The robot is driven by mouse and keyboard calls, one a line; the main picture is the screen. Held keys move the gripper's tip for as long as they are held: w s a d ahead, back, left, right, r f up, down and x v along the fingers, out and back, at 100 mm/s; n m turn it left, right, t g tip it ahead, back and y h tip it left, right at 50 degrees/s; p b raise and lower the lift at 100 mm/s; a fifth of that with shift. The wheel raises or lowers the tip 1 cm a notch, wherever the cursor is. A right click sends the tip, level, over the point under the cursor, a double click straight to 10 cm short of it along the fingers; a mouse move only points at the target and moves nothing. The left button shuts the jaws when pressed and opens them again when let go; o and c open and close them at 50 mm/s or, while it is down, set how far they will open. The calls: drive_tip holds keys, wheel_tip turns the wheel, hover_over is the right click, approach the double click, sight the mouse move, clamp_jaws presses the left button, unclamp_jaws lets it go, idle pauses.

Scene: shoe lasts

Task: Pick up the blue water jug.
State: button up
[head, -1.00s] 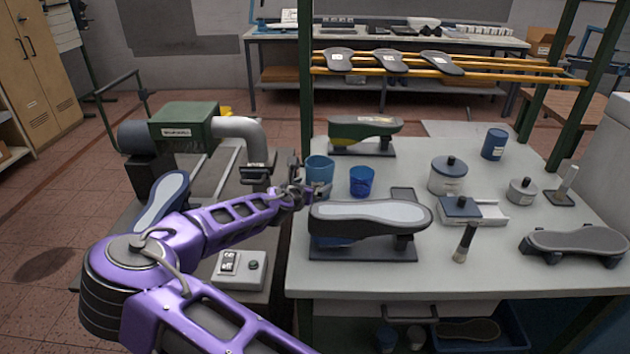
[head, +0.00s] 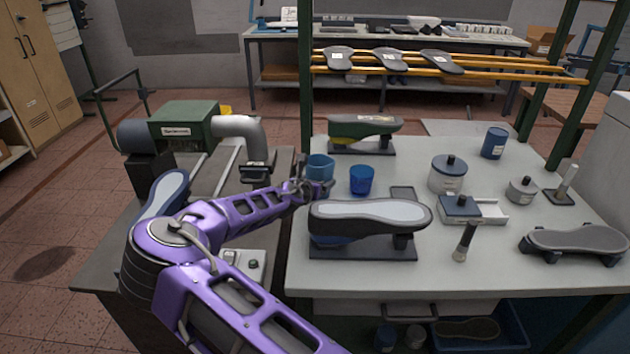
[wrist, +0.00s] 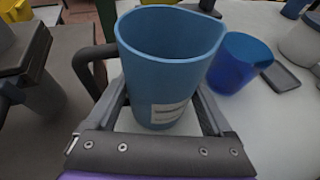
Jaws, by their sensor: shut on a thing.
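The blue water jug (head: 320,167) is a muted blue vessel near the table's left edge, its lower part hidden by my gripper in the head view. In the wrist view the jug (wrist: 170,60) is upright, with a spout at the upper right, a dark handle on the left and a white label low on its side. My gripper (wrist: 162,108) is shut on the jug's body, a finger on each side. It also shows in the head view (head: 312,188). I cannot tell whether the jug's base touches the table.
A darker blue cup (head: 361,180) stands close to the jug's right; it also shows in the wrist view (wrist: 240,62). A shoe last on a stand (head: 368,216) is in front, and a green last (head: 362,128) is behind. The green machine (head: 185,128) is left.

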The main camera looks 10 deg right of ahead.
drive_tip(key=shift+c, duration=1.3)
drive_tip(key=shift+r, duration=0.1)
